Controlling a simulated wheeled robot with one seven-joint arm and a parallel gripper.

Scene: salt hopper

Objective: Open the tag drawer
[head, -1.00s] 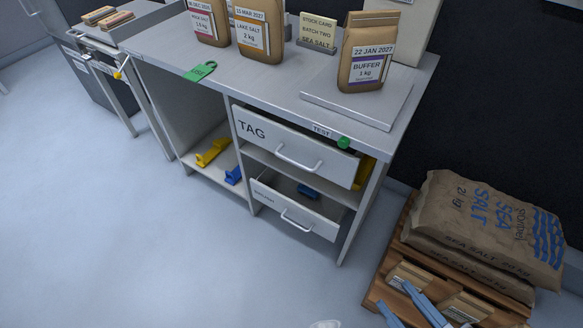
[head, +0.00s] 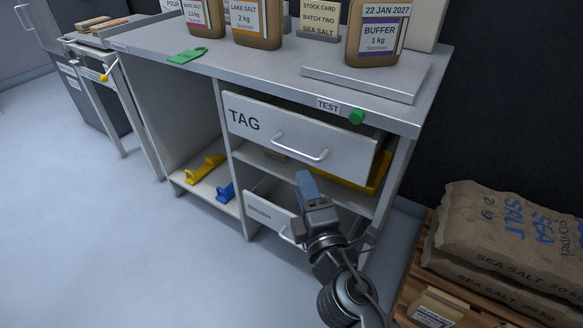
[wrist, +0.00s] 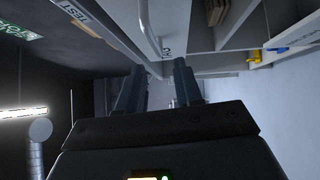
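The tag drawer (head: 290,138) is the upper drawer under the right part of the bench. Its pale front reads TAG and carries a bar handle (head: 300,148). A dark gap shows above the front; I cannot tell whether the drawer is fully shut. My gripper (head: 305,178) is just below the handle in the head view, apart from it as far as I can see. In the wrist view my gripper (wrist: 160,75) has its two fingers apart with nothing between them. The handle (wrist: 150,32) shows beyond the fingertips there.
A lower drawer (head: 265,212) is partly hidden by my arm. The bench top (head: 245,75) overhangs the drawers, with a green knob (head: 356,117) on its front edge. Salt sacks (head: 510,235) lie on a pallet at the right. The floor at left is clear.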

